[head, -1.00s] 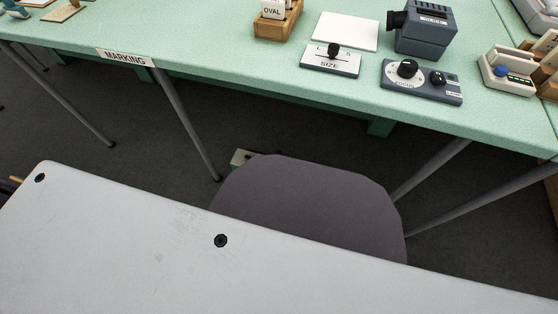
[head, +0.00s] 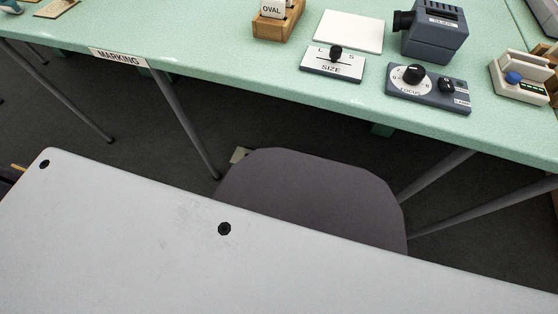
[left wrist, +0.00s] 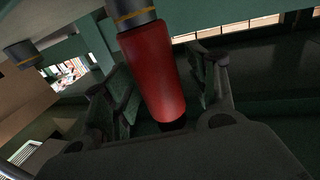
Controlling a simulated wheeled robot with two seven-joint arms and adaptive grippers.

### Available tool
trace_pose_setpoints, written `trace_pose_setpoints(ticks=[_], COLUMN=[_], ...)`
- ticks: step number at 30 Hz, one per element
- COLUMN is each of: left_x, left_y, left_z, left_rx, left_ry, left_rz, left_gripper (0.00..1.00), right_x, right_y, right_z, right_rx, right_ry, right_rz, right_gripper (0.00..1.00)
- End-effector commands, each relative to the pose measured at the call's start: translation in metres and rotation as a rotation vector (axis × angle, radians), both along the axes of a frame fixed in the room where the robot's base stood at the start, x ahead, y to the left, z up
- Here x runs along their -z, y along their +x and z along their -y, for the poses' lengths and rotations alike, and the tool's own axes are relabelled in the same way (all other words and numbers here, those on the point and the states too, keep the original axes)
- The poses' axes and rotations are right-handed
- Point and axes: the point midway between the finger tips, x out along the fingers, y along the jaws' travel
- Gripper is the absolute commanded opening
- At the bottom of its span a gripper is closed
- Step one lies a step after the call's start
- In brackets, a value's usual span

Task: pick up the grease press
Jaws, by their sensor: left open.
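In the left wrist view, a red cylinder with a grey end and a brass-coloured ring, which looks like the grease press (left wrist: 156,78), runs between the dark fingers of my left gripper (left wrist: 165,78). The gripper is open, with one finger on each side of the red barrel. I cannot tell whether either finger touches it. The head view shows neither the red cylinder nor either gripper.
A second grey, brass-ringed end (left wrist: 22,54) shows at the left of the wrist view. In the head view, a green table (head: 240,62) marked MARKING carries a wooden holder (head: 277,27), a white plate (head: 348,31), a size slider (head: 333,64), a focus panel (head: 428,88) and a grey device (head: 434,32).

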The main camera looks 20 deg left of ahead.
Motion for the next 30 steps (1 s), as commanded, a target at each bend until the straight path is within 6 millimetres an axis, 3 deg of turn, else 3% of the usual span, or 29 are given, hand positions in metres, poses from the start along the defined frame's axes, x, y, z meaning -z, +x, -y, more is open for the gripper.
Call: trace_pose_setpoints(ticks=[2, 14, 30], left_x=[0.0000, -0.0004, -0.0080], left_y=[-0.0001, 0.0002, -0.0001], left_z=[0.0000, 0.0002, 0.0003], left_rx=[0.000, 0.000, 0.001], left_ry=[0.000, 0.000, -0.001], left_rz=[0.000, 0.001, 0.002], left_gripper=[0.50, 0.00, 0.00], right_x=[0.0007, 0.0012, -0.0071], right_y=[-0.0012, -0.0021, 0.0037], right_z=[-0.0001, -0.0002, 0.0012], right_rx=[0.000, -0.001, 0.000], right_ry=[0.000, 0.000, -0.009], right_rz=[-0.002, -0.004, 0.002], right_gripper=[0.00, 0.00, 0.00])
